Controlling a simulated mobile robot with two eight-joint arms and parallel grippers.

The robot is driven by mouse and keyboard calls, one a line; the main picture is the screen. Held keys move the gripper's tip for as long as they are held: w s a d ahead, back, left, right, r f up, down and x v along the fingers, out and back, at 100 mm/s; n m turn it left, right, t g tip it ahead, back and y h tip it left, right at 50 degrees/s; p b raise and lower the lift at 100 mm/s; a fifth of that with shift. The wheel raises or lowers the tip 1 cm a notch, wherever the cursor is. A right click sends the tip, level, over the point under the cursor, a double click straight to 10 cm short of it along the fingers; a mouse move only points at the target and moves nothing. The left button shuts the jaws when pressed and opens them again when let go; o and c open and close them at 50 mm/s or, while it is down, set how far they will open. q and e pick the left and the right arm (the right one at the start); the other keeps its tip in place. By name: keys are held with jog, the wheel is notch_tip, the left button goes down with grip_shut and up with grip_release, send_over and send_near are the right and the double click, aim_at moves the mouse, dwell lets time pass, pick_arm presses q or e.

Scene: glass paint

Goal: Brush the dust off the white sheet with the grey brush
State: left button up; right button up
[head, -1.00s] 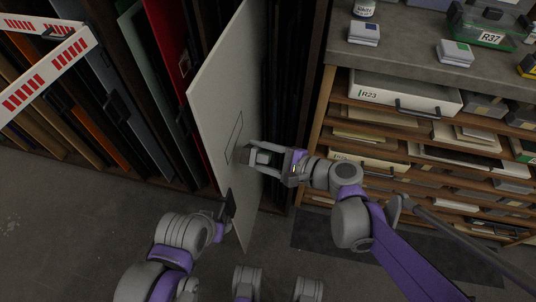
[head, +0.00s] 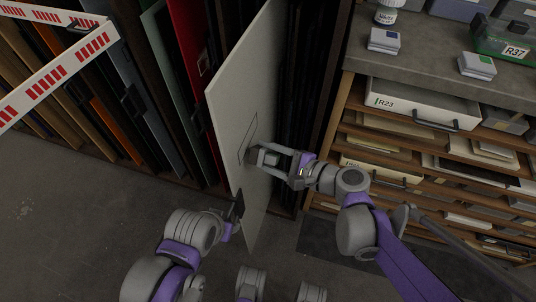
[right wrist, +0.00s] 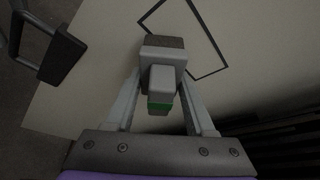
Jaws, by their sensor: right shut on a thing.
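The white sheet (head: 232,105) stands upright and slanted, drawn out of the rack, with a thin black rectangle outline (head: 247,138) on its face. My right gripper (head: 270,156) is shut on the grey brush (head: 254,157). The brush is at the sheet's face by the outline's lower part; in the right wrist view its dark bristles (right wrist: 164,41) overlap the outline. The brush (right wrist: 162,76) has a green band. No dust is clear to see. A black handle (head: 237,206) is at the sheet's lower edge. My left gripper (head: 229,222) is beside it; its fingers are not clear.
Coloured panels with black handles stand in the rack at left, with a red-and-white striped barrier (head: 60,68) in front. At right, a counter (head: 420,65) bears small boxes above flat shelves and a white R23 drawer (head: 412,99). The grey floor (head: 70,230) is open at lower left.

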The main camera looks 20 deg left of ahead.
aim_at(254, 138)
jog(key=shift+a, duration=0.8)
jog(key=shift+w, duration=0.1)
jog(key=shift+w+d, duration=0.2)
jog(key=shift+w, duration=1.7)
jog(key=shift+a, duration=0.1)
jog(key=shift+s+a, duration=0.15)
jog(key=shift+s, duration=0.9)
jog(key=shift+s+a, duration=0.1)
jog(key=shift+s, duration=0.9)
jog(key=shift+c, duration=0.6)
jog(key=d, duration=0.6)
jog(key=shift+p, duration=0.4)
